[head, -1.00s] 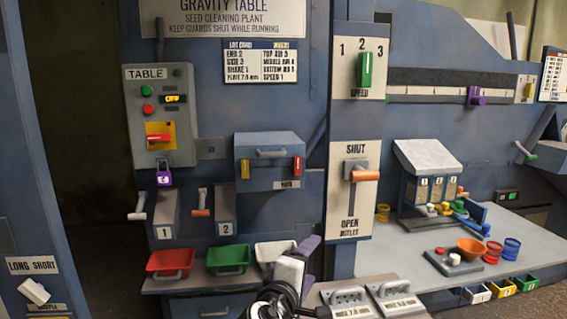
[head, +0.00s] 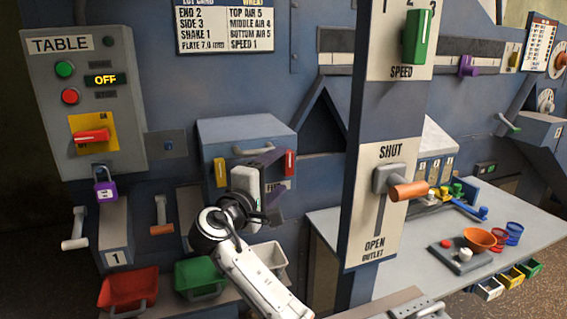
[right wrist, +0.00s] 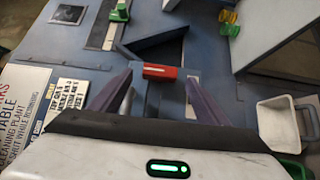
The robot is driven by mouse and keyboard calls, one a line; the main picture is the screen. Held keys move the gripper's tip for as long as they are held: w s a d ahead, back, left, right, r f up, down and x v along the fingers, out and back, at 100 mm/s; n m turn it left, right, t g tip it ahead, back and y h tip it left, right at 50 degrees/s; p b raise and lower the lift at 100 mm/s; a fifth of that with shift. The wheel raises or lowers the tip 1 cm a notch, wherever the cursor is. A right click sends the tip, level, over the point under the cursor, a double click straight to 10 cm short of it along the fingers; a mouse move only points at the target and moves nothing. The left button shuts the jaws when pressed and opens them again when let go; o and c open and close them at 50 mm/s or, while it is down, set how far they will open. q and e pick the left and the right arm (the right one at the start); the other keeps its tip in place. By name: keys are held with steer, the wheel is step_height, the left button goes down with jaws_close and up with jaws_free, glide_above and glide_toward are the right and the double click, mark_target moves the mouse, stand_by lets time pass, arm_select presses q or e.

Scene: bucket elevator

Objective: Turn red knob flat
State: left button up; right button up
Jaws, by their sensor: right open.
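The box (head: 225,135) on the blue machine wall carries a red knob (head: 290,162) at its right side, standing upright. In the right wrist view the red knob (right wrist: 160,72) lies across the picture in the space between my finger tips. My right gripper (head: 279,186) is open in front of the box's right part, its purple fingers spread. In the right wrist view the gripper (right wrist: 160,80) has one finger on each side of the knob; I cannot tell if either touches it. My left gripper is out of view.
A yellow knob (head: 220,172) stands upright on the box's left side. Another red switch (head: 91,136) sits on the TABLE panel. The outlet post (head: 350,225) with its orange handle (head: 409,190) rises to the right. Red and green bins (head: 128,290) stand below.

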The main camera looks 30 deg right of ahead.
mark_target(285, 166)
steer(key=x, duration=0.3)
steer(key=shift+w+d, duration=0.25)
steer(key=shift+w+d+p, duration=0.2)
steer(key=shift+d+p, duration=0.05)
steer(key=shift+p, duration=0.05)
steer(key=c, duration=1)
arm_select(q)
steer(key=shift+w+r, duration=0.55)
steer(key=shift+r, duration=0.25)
arm_select(e)
steer(key=shift+c, duration=0.2)
